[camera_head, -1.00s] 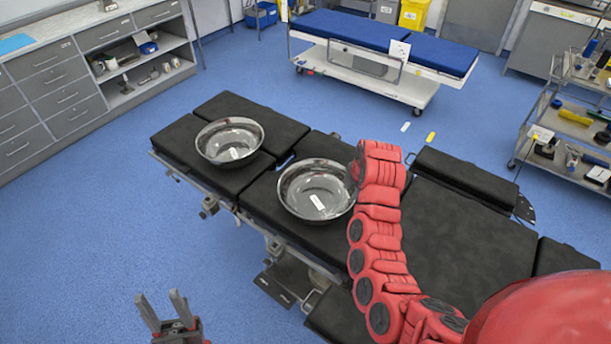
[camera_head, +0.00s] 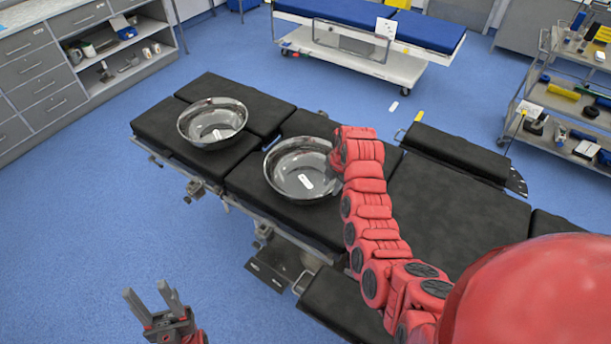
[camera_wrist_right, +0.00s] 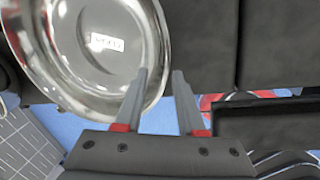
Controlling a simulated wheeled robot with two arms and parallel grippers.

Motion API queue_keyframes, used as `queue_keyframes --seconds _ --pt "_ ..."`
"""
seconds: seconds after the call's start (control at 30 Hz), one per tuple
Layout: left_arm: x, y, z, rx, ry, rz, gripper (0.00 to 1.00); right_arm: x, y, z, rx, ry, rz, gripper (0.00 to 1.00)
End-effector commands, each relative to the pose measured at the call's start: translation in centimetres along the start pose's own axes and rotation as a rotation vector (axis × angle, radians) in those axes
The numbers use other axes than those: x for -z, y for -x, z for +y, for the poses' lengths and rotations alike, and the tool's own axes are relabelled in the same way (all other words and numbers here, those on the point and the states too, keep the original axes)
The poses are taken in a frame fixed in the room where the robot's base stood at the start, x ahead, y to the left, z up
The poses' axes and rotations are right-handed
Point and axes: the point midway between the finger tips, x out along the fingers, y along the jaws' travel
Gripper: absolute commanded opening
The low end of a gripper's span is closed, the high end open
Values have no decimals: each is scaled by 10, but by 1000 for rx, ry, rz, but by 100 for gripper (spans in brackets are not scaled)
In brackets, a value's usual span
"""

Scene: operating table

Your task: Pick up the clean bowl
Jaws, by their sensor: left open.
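Two shiny metal bowls sit on the black operating table (camera_head: 440,220). The left bowl (camera_head: 212,122) is further away; the right bowl (camera_head: 290,160) is nearer the table's middle. Each has a small white label inside; I cannot read which is clean. My right gripper is at the right bowl's right side, hidden behind my red arm in the head view. In the right wrist view my right gripper (camera_wrist_right: 160,72) is open, with a bowl's rim (camera_wrist_right: 158,55) running between its fingertips; contact is unclear. My left gripper (camera_head: 146,290) is open and empty over the floor, front left.
Grey drawers and shelves (camera_head: 110,60) stand at the back left. A blue-topped trolley (camera_head: 350,45) stands at the back. A tool cart (camera_head: 560,110) is at the right.

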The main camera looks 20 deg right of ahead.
Motion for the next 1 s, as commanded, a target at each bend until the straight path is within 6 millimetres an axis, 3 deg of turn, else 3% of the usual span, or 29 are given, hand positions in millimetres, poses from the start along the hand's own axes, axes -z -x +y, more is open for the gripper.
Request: queue_keyframes --seconds 0.17,0.47,0.8,1.0 --pt "1 -6 0 0 0 0 50 -2 -4 1 -1 0 -1 38" --pt "4 -25 -1 0 0 0 50 -5 -30 -1 3 0 3 38" --pt "5 -29 -1 0 0 0 50 -6 -53 -1 0 0 0 38" --pt "5 -28 -1 0 0 0 50 -6 -54 -1 -1 -1 0 38"
